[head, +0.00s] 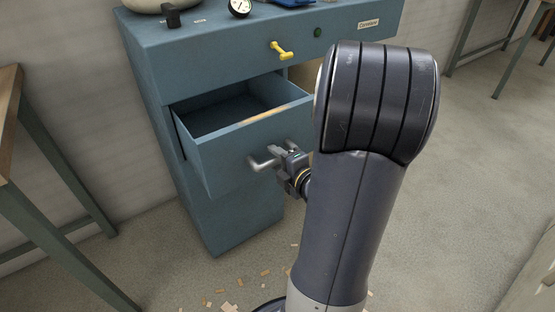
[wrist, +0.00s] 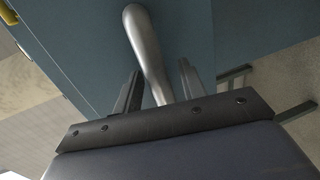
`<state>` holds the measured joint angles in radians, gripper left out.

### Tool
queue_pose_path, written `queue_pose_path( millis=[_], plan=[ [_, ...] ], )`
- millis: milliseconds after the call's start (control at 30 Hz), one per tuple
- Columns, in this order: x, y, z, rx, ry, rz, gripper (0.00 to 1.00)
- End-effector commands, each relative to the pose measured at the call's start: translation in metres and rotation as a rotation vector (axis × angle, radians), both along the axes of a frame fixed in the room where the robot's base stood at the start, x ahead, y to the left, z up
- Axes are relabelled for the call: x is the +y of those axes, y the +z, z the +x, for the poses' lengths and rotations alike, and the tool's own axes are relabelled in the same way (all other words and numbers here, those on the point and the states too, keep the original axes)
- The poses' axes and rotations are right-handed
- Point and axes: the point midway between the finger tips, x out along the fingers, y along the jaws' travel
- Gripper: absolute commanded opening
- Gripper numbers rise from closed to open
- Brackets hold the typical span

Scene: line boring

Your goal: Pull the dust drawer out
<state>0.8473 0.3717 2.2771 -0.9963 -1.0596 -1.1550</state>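The dust drawer (head: 235,150) is a blue box in the front of a blue cabinet. It stands well out of its opening, and its inside looks empty and dark. Its metal bar handle (head: 262,162) is on the drawer front. My gripper (head: 283,160) is at the right part of this handle. In the wrist view the handle (wrist: 145,45) passes between the two fingers of my gripper (wrist: 160,80). The fingers stand apart, with a gap showing on the handle's right side, so they look open around it. Contact with the left finger cannot be told.
The blue cabinet (head: 165,70) has a yellow handle (head: 282,50), a green button (head: 318,32) and a gauge (head: 239,6) above the drawer. Wood chips (head: 228,307) lie on the floor below. A table with blue legs (head: 50,245) stands at left.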

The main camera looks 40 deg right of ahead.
Motion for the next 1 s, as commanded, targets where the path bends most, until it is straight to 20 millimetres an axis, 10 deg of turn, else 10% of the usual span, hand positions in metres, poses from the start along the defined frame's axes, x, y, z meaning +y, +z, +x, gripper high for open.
queue_pose_path(
  millis=[1000],
  plan=[
    [-0.001,0.021,-0.096,0.000,-0.004,-0.001,0.39]
  ],
)
